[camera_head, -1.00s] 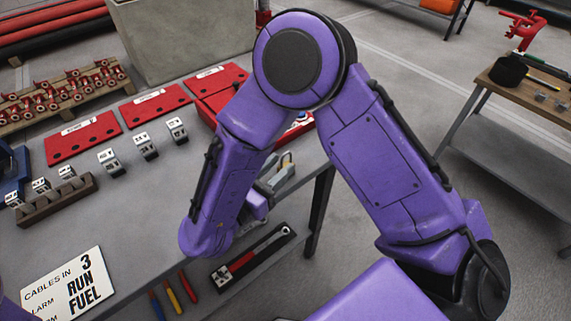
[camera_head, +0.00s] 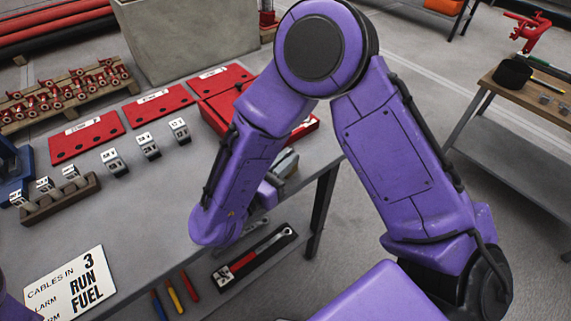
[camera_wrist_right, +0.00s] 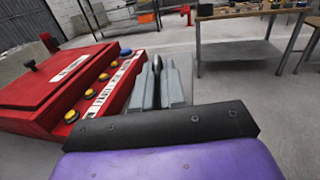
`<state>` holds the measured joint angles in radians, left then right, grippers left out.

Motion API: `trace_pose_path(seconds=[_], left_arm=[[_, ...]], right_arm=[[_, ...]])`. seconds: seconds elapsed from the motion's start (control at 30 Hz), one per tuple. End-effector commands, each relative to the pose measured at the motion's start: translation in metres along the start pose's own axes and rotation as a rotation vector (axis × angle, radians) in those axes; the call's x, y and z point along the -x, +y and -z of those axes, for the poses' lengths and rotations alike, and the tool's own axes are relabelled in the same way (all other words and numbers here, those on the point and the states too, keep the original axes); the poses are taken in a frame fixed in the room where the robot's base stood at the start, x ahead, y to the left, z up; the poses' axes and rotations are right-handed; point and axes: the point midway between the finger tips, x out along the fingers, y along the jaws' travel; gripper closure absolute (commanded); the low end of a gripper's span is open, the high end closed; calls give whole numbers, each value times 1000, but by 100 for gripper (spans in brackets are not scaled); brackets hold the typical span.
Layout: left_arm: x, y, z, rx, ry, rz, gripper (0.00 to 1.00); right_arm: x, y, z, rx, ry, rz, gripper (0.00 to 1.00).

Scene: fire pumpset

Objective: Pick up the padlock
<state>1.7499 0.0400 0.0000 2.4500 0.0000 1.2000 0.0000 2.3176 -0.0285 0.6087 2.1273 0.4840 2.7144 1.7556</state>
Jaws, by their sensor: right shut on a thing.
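My right gripper (camera_head: 287,163) is at the far right edge of the grey workbench (camera_head: 215,180), beside the red box, mostly hidden behind my right forearm in the head view. In the right wrist view its two grey fingers (camera_wrist_right: 163,68) are close together, shut on a small dark thing between them. Little of that thing shows; it may be the padlock, but its body and shackle cannot be made out. No other padlock is clearly visible. My left gripper is out of view.
A red box (camera_wrist_right: 60,83) with yellow and blue buttons stands just left of the right gripper. Red plates (camera_head: 86,138) and small labelled blocks (camera_head: 148,145) lie on the bench. A wooden-topped table (camera_head: 530,95) stands across open floor at right.

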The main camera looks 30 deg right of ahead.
Motion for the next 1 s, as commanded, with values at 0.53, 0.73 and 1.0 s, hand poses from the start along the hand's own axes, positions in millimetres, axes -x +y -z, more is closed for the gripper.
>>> trace_pose_path(seconds=[0.53,0.73,1.0], left_arm=[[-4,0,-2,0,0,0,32],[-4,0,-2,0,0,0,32],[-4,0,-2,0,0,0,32]], right_arm=[[92,-70,-106,-6,-4,-4,100],[110,-83,-116,-3,-2,-1,100],[112,-85,-117,0,0,-1,100]])
